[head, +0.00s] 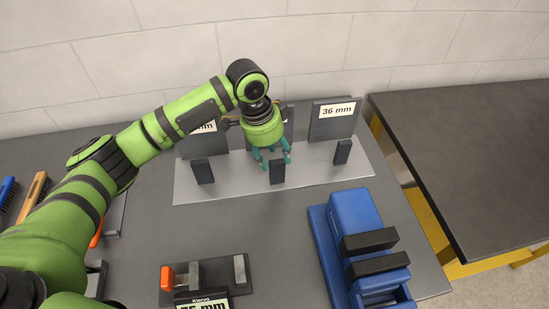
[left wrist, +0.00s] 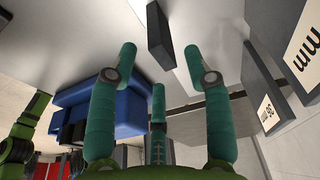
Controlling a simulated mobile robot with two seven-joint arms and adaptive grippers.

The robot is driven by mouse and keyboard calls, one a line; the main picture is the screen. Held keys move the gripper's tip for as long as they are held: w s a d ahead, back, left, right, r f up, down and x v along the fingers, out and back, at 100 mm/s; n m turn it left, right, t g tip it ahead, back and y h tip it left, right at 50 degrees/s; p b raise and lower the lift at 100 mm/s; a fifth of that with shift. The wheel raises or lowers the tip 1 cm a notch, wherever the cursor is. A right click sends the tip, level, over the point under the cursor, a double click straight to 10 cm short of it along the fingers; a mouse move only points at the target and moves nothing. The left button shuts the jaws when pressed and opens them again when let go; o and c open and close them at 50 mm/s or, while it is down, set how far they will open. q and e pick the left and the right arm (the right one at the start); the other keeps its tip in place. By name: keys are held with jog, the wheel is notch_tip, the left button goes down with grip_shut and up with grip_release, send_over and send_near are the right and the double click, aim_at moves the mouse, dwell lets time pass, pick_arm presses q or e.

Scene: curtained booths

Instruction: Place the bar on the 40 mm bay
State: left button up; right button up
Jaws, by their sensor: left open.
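Three small dark upright blocks stand on a light plate (head: 235,190) before grey label panels: a left one (head: 203,171), a middle one (head: 277,173) and a right one (head: 342,152). I cannot tell which is the task's bar. The right panel (head: 334,122) reads 36 mm; my arm hides the left panel's number and most of the middle panel, so no 40 mm label is readable. My left gripper (head: 271,159) is open, fingers down, just behind the middle block. In the left wrist view, a dark block (left wrist: 160,35) shows between the spread fingertips (left wrist: 160,55).
A blue vise (head: 352,215) with dark jaws stands at the front right. A gauge (head: 205,275) with an orange end and a partly cut-off mm display is at the front. Brushes (head: 32,195) lie at the left. A dark table (head: 470,150) stands right, across a gap.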

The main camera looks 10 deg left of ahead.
pick_arm(q)
jog(key=b+v, duration=0.1)
jog(key=v, duration=0.9)
jog(key=shift+r+b, duration=0.15)
jog(key=shift+b, duration=0.25)
jog(key=shift+s+a, duration=0.1)
